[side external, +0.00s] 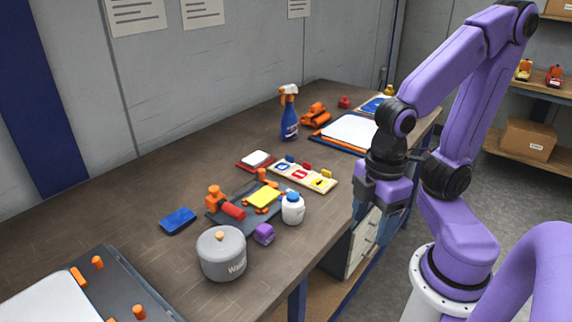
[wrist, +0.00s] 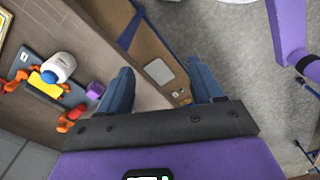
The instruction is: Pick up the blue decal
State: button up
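A pale board (side external: 258,173) lies on the workbench with a blue decal (side external: 283,167), a red decal (side external: 299,175) and a yellow decal (side external: 321,183) in a row. The blue decal is at the left end, with a small blue block (side external: 290,158) behind it. My gripper (side external: 374,222) points down beyond the bench's front edge, to the right of the board and apart from it. In the wrist view its two blue-grey fingers (wrist: 160,68) are spread with nothing between them. The blue decal cannot be made out there.
A white bottle (side external: 293,209), a purple block (side external: 264,234), a grey pot (side external: 221,254) and a grey tray (side external: 218,214) with orange parts and a yellow pad (side external: 264,197) crowd the front. A blue spray bottle (side external: 289,115) stands behind. A blue sponge-like block (side external: 178,221) lies left.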

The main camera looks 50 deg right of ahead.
jog(key=w+d+r+m+t+h, duration=0.1)
jog(key=w+r+m+h, duration=0.15)
jog(key=w+m, duration=1.95)
jog(key=m+g+h, duration=0.1)
jog(key=m+h, duration=0.1)
jog(key=m, duration=0.6)
send_over(289, 156)
jog(key=a, duration=0.2)
notch_tip(289, 156, down, 12)
jog(key=shift+w+d+f, duration=0.15)
jog(key=shift+f, duration=0.1)
jog(key=shift+a+x, duration=0.15)
jog(key=shift+x, duration=1.2)
jog(key=shift+a+x, duration=0.15)
jog(key=shift+x, duration=1.15)
